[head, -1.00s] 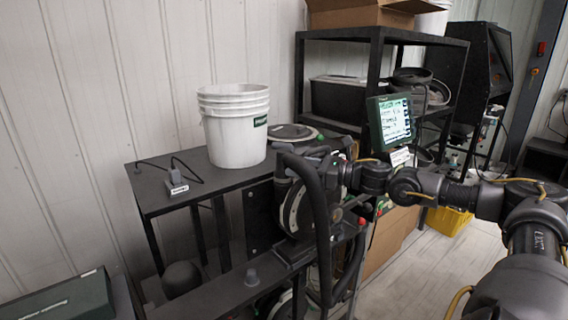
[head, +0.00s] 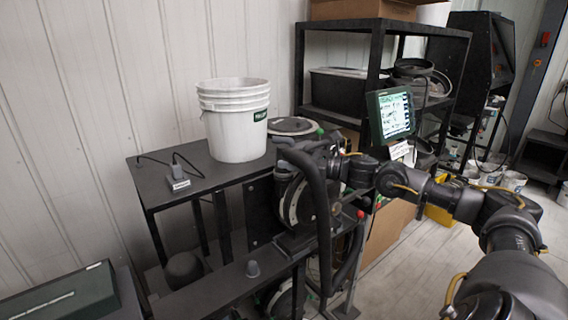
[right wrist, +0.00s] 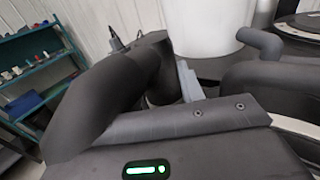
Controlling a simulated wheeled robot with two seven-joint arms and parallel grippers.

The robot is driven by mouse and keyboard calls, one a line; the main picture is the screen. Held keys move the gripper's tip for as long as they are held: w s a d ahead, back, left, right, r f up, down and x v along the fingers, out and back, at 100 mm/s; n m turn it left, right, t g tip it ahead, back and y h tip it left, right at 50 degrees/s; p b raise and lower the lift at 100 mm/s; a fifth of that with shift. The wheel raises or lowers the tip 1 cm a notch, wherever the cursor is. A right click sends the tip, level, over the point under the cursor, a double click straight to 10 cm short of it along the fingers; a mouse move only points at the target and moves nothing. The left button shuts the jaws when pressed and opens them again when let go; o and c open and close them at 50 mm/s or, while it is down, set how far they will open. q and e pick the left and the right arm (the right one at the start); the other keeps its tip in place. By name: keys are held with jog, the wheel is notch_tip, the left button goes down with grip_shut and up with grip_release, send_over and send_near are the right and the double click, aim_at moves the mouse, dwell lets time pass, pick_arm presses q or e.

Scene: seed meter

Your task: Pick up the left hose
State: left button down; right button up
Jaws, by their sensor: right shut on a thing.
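The left hose (head: 319,205) is a thick black tube. It bends at its upper end and runs down in front of the round seed meter (head: 294,205) in the head view. In the right wrist view a large black hose bend (right wrist: 112,92) fills the left side, and a second black hose (right wrist: 270,76) shows at the right. My right gripper (head: 326,163) comes in from the right and is shut at the hose's upper part. Its fingertips are mostly hidden behind the hose. My left gripper is not in view.
A white bucket (head: 235,125) and a small grey plug box (head: 178,180) are on the black table (head: 150,190). A lit monitor (head: 391,115) stands close behind my right arm. A black shelf (head: 375,60) is at the back. Pale floor (head: 415,265) is clear at the right.

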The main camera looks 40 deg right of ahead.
jog(key=shift+c, duration=0.7)
jog(key=shift+r, duration=0.1)
